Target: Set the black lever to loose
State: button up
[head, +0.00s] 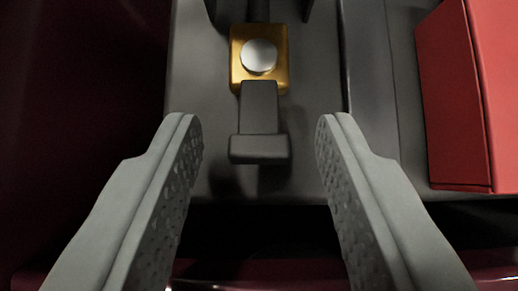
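The black lever (259,121) is in the middle of the head view. It has a narrow arm and a wider crossbar at its near end. Its far end meets a gold block (238,72) with a round silver cap (259,56). My gripper (259,135) is open, with one grey textured finger on each side of the lever's crossbar. Gaps show between the crossbar and both fingers, and I see no contact. No marking for loose or tight is visible.
A dark grey panel (205,75) lies behind and below the lever. A red box-like block (465,95) stands at the right. Dark red surfaces lie at the left (80,90) and along the bottom. A dark gap runs below the panel's near edge.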

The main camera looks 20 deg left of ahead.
aim_at(259, 103)
grip_shut()
jog(key=shift+w+r+g, duration=0.15)
jog(key=shift+r+g, duration=0.05)
jog(key=shift+g, duration=0.3)
jog(key=g, duration=0.2)
jog(key=w+r+g+h, duration=0.1)
jog(key=shift+w+a, duration=0.1)
jog(key=shift+a, duration=0.15)
jog(key=shift+w+a+r+g+h, duration=0.15)
jog(key=shift+w+g+h, duration=0.2)
jog(key=shift+g, duration=0.7)
jog(key=shift+w+a+r+g+h, duration=0.1)
jog(key=shift+w+g+h, duration=0.2)
jog(key=shift+g, duration=0.75)
jog(key=shift+w, duration=0.1)
jog(key=shift+o, duration=0.9)
grip_release()
jog(key=shift+r, duration=0.15)
